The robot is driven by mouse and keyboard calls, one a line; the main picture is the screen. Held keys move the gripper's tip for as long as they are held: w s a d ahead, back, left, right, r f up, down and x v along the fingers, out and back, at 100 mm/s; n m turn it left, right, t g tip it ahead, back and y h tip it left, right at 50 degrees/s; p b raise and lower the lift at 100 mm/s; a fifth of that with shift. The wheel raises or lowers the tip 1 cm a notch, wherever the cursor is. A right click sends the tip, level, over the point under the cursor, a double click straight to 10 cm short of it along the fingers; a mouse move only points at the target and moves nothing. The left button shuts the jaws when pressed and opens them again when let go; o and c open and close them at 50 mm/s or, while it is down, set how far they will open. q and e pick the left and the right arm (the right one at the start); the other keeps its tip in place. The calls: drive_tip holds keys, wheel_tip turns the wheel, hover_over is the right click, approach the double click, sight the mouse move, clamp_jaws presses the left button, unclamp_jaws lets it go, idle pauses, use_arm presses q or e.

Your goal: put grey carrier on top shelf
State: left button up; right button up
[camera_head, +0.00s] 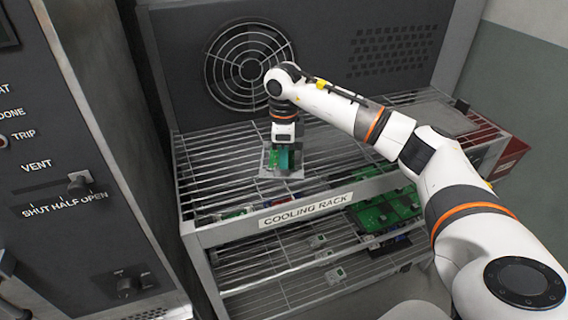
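The grey carrier (268,173) is a small flat grey plate with green parts on it, at the middle of the top shelf (215,172) of the cooling rack. It appears to rest on the shelf's wire bars; any small gap beneath it cannot be made out. My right gripper (285,150) reaches in from the right and points straight down over the carrier. Its fingertips blend with the green parts, so I cannot tell whether they grip anything. My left gripper is not in view.
A flat grey plate (440,118) lies at the right of the top shelf, near a red box (508,158). Green boards (385,212) sit on the shelf below. A fan grille (248,65) is behind. An oven panel (70,150) stands left. The top shelf's left part is clear.

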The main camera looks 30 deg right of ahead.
wheel_tip(320, 180, up, 9)
drive_tip(key=b, duration=0.1)
drive_tip(key=shift+f, duration=0.15)
idle(0.5)
